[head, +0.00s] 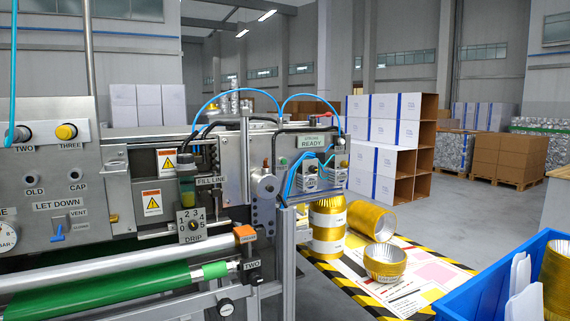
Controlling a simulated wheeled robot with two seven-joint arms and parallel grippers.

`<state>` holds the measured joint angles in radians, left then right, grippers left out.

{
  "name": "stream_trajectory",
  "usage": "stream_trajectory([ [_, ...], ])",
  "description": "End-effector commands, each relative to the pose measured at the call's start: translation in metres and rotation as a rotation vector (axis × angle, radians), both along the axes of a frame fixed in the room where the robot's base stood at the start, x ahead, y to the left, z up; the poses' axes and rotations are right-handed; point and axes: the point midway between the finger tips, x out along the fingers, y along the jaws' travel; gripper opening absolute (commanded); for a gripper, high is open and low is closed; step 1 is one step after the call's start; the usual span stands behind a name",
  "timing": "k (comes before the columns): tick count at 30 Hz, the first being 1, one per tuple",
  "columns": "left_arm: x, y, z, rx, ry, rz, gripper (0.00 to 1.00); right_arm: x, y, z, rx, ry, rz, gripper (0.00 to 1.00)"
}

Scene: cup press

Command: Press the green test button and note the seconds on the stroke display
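A small pale green display (311,141) on the upper right of the machine reads READY under a smaller line that looks like STROKE. No seconds figure shows on it. A small round green spot (284,161) sits on the panel to the lower left of the display; it may be the test button, but its label is too small to read. Neither of my grippers is in view, and nothing touches the display or the green spot.
The machine (120,190) fills the left side, with a green roller (110,292) low in front. Blue hoses arch above the display. A blue bin (480,290) is at the lower right.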

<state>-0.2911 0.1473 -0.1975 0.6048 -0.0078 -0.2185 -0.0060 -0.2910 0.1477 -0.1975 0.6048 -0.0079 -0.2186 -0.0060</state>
Motion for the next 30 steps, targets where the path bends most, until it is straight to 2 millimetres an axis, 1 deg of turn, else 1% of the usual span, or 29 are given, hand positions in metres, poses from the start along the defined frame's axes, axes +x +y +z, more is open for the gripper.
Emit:
stream_trajectory([
  [1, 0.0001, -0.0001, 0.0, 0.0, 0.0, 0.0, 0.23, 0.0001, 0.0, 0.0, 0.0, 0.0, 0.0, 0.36],
  [6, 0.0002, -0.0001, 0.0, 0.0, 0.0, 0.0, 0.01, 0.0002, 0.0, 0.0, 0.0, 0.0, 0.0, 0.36],
  [7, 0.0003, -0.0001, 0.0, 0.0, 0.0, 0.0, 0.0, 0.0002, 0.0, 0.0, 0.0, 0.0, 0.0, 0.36],
  [30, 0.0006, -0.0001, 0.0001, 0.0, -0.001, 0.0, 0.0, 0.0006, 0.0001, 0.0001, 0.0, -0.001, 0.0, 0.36],
])
